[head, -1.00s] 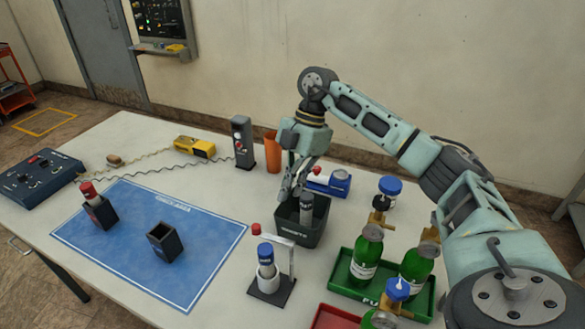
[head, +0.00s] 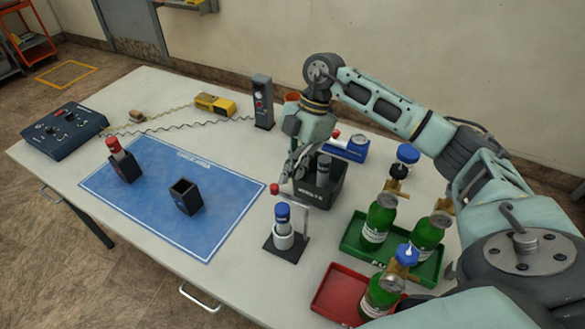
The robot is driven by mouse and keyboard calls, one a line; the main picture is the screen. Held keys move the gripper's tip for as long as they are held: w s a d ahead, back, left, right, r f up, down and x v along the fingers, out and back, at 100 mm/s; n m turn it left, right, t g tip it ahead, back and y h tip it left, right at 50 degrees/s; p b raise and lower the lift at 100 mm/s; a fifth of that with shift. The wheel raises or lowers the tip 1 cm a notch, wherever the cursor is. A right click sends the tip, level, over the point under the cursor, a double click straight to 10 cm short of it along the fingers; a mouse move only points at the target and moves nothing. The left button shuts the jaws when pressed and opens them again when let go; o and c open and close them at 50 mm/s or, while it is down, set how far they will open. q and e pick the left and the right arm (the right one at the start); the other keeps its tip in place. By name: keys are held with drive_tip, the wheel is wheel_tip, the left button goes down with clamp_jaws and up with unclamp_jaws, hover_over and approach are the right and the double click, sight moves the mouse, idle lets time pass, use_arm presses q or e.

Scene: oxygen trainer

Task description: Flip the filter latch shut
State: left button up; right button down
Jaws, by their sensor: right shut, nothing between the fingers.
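The filter stand (head: 287,252) is a dark base near the table's middle front. It holds a white cup with a blue-capped filter canister (head: 283,215) upright in it. The latch is a pale bar on a post behind the canister, and its red knob (head: 274,189) sticks up at the left end. My right gripper (head: 291,174) is shut and empty, pointing down. In the picture its fingertips are just right of and above the red knob, by the left rim of a black bin; contact cannot be told. My left gripper is out of view.
The black bin (head: 322,197) holds a grey canister. Green bottles (head: 376,220) stand in a green tray (head: 350,241), with a red tray (head: 337,296) in front. The blue mat (head: 160,200) carries two dark holders, one with a red-capped canister.

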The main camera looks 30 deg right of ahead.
drive_tip(key=shift+a, duration=0.35)
drive_tip(key=shift+a+p, duration=0.25)
drive_tip(key=shift+p, duration=0.2)
drive_tip(key=shift+s+a+p, duration=0.15)
drive_tip(key=shift+a+p, duration=0.3)
drive_tip(key=shift+a, duration=0.4)
drive_tip(key=shift+s+a+p, duration=0.1)
drive_tip(key=shift+a+p, duration=0.35)
drive_tip(key=shift+a, duration=0.35)
drive_tip(key=shift+d, duration=0.1)
